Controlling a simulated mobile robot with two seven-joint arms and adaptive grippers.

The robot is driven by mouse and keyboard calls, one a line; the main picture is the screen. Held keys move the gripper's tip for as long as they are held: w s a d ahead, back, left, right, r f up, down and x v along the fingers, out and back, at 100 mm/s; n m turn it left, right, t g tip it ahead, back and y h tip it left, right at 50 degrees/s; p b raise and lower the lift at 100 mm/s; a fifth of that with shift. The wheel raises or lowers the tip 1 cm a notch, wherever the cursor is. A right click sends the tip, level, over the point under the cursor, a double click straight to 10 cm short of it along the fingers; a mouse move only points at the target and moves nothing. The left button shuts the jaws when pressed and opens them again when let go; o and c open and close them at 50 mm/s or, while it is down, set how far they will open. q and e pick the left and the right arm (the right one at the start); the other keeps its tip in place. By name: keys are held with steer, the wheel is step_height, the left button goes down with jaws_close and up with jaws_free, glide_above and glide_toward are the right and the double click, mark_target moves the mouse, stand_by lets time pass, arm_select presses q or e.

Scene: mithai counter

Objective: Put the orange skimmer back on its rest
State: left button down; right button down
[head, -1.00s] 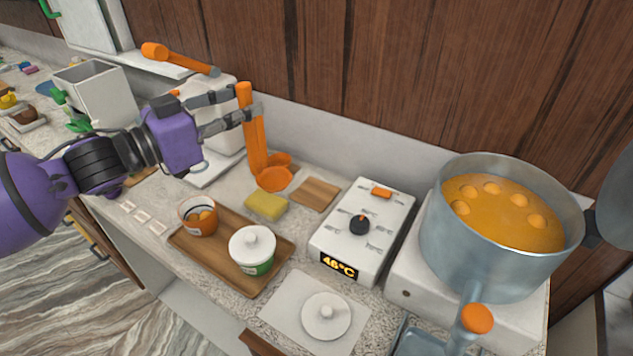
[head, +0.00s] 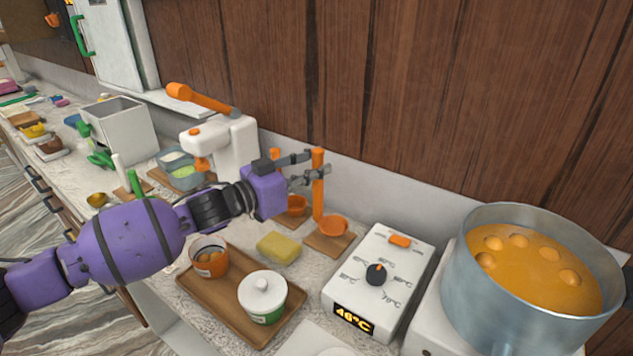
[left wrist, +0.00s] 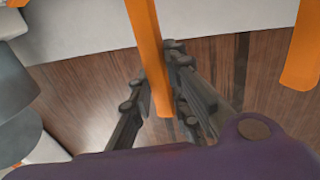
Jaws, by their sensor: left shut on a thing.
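My left gripper (head: 305,170) is shut on the upright handle of the orange skimmer (head: 318,190). The skimmer's round orange head is at the bottom, over or on a flat wooden rest (head: 314,243); I cannot tell whether it touches. In the left wrist view the orange handle (left wrist: 146,45) runs between the fingers (left wrist: 165,95). A second orange utensil (head: 296,205) stands just left of the skimmer, partly hidden by my gripper. An orange bar also shows at the right of the left wrist view (left wrist: 305,45). My right gripper is not in view.
A yellow sponge (head: 278,248) and a wooden tray (head: 232,315) with an orange jar and a lidded jar lie in front. A white temperature box (head: 378,270) and a large pot (head: 480,300) stand right. A white machine with an orange lever (head: 235,140) is behind left.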

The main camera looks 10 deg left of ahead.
mark_target(314, 183)
arm_select(q)
steer(key=shift+w+d+f, duration=0.1)
steer(key=shift+w+f, duration=0.05)
steer(key=shift+f, duration=1.55)
steer(key=shift+f, duration=0.15)
steer(key=c, duration=1.7)
jaws_free()
steer(key=shift+o, duration=0.2)
steer(key=v, duration=0.7)
steer(key=shift+s, duration=0.25)
